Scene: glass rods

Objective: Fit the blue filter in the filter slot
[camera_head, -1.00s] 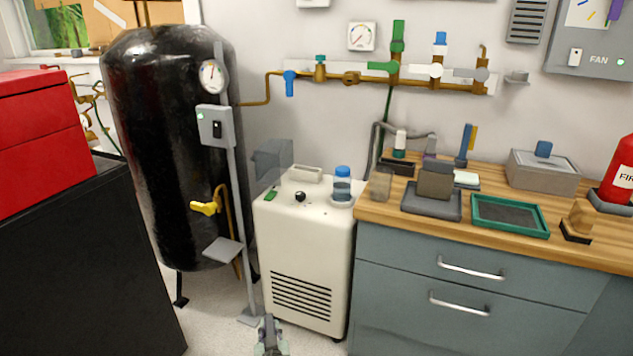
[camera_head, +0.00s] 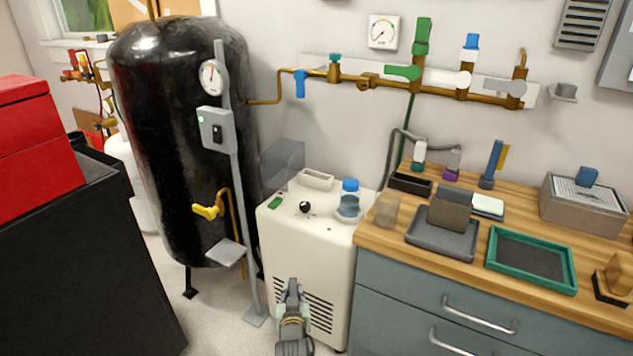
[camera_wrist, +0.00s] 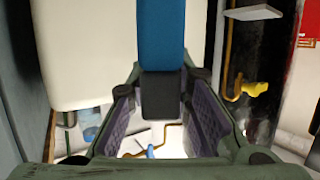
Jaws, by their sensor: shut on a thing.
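My gripper (camera_head: 293,287) is low in front of the white cabinet (camera_head: 290,240). In the wrist view its two fingers (camera_wrist: 162,85) are closed on the black end of a long flat blue piece, which looks like the blue filter (camera_wrist: 162,35). The blue part extends beyond the fingertips; in the head view I cannot make it out clearly. On the cabinet top is a pale open-topped box (camera_head: 317,180), with a green piece and a dark knob near it. I cannot tell for sure which opening is the filter slot.
A blue-capped bottle (camera_head: 348,200) stands on the cabinet top. The black tank (camera_head: 180,130) with a yellow valve (camera_head: 207,211) is on the left. The wooden counter (camera_head: 390,240) on the right holds trays and holders. A grey panel (camera_head: 283,162) stands behind the cabinet top.

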